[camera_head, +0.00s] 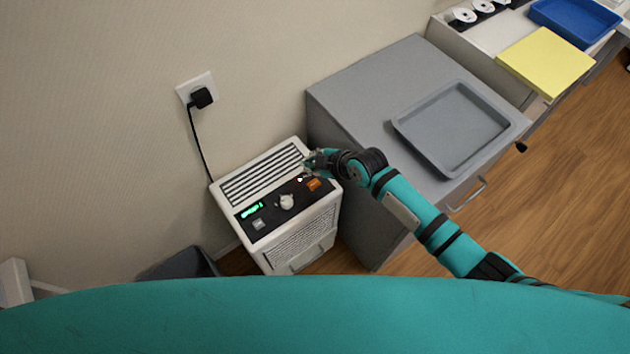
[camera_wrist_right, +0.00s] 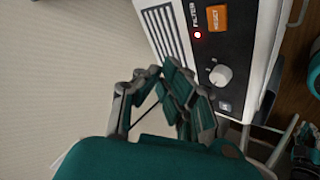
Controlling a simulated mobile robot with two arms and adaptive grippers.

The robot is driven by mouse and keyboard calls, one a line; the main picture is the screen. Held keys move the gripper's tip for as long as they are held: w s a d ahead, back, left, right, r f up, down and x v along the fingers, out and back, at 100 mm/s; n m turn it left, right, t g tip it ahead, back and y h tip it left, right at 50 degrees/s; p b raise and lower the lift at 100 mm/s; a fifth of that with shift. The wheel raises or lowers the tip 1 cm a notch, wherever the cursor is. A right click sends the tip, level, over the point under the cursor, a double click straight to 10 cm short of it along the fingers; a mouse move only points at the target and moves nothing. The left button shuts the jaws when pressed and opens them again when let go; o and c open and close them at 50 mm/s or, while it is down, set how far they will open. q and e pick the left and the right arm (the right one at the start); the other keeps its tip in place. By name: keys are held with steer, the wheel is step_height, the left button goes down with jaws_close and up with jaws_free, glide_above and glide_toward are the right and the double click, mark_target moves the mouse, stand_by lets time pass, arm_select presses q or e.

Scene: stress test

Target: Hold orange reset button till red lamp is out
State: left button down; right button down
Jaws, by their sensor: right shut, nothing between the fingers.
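The orange reset button (camera_head: 314,184) is on the black control panel of a white, slatted appliance (camera_head: 262,178). In the right wrist view the button (camera_wrist_right: 217,18) reads RESET. The red lamp (camera_wrist_right: 198,35), marked FILTER, is lit beside it; it also glows in the head view (camera_head: 300,180). My right gripper (camera_head: 309,161) is shut and empty, above the appliance near the button but apart from it. In the right wrist view its fingers (camera_wrist_right: 160,76) are beside the slatted top, and nothing touches the button.
The panel also carries a white knob (camera_head: 286,202), a small grey button (camera_head: 258,224) and a green display (camera_head: 251,210). A grey cabinet (camera_head: 350,85) with a grey tray (camera_head: 405,124) stands close on the right. A plugged-in cord (camera_head: 199,145) runs down the wall.

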steer(key=b, duration=0.7)
glide_above(313, 186)
step_height(313, 186, down, 8)
steer(key=shift+f, duration=0.1)
steer(key=shift+f+b, duration=0.35)
stand_by(0.8)
steer(key=shift+f+b, duration=0.35)
steer(key=shift+f, duration=0.05)
steer(key=shift+f+b, duration=0.3)
steer(key=shift+f, duration=0.15)
stand_by(1.5)
steer(key=shift+r, duration=0.15)
stand_by(1.4)
steer(key=shift+r+p, duration=0.75)
